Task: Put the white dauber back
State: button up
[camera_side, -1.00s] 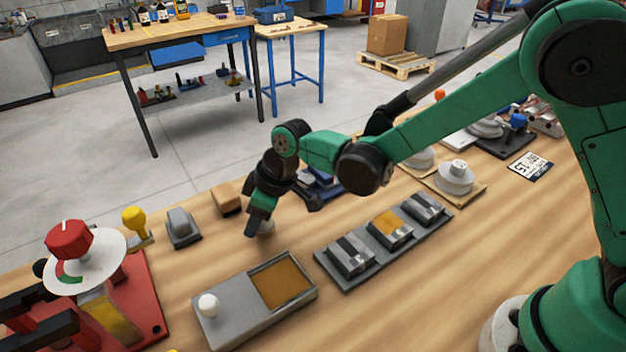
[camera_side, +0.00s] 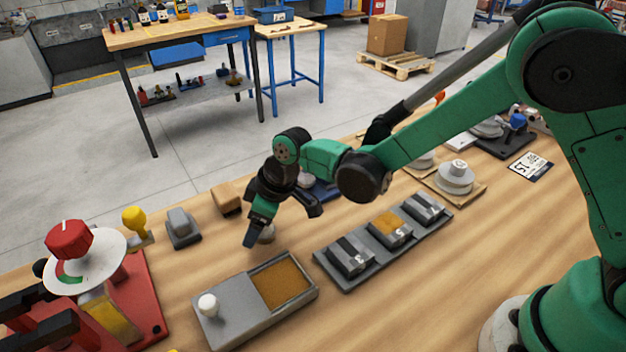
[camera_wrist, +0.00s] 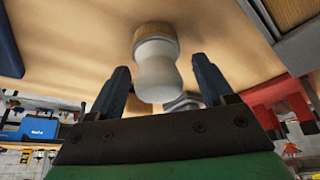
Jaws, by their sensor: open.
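The white dauber (camera_wrist: 157,65), with a tan pad at its end, stands on the wooden bench. In the wrist view it shows between the two fingers of my gripper (camera_wrist: 163,80), with a gap on each side. In the side view only a small pale part of the dauber (camera_side: 267,235) shows, next to a fingertip. My gripper (camera_side: 281,226) is open and low over the bench, with its fingers spread. A grey tray (camera_side: 240,297) with a tan recessed pad (camera_side: 280,284) and a white round knob (camera_side: 208,305) lies just in front of it.
A dark rack (camera_side: 350,278) with several blocks lies right of the tray. A red fixture with a dial (camera_side: 70,240) stands at left. A yellow-knobbed stamp (camera_side: 135,218), a grey block (camera_side: 181,228) and a tan block (camera_side: 228,200) stand behind. Bare wood separates the tray and these blocks.

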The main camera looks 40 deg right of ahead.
jog(key=v, duration=1.1)
jog(key=s+d+r+m+t+h, duration=0.1)
jog(key=s+d+m+t, duration=0.1)
jog(key=s+d+m, duration=0.2)
jog(key=s+d+r+m+t+h, duration=0.1)
jog(key=s+d+m, duration=0.4)
jog(key=d, duration=0.6)
jog(key=shift+s+r+t+h, duration=0.3)
jog(key=shift+s+t+h, duration=0.2)
jog(key=shift+h, duration=0.1)
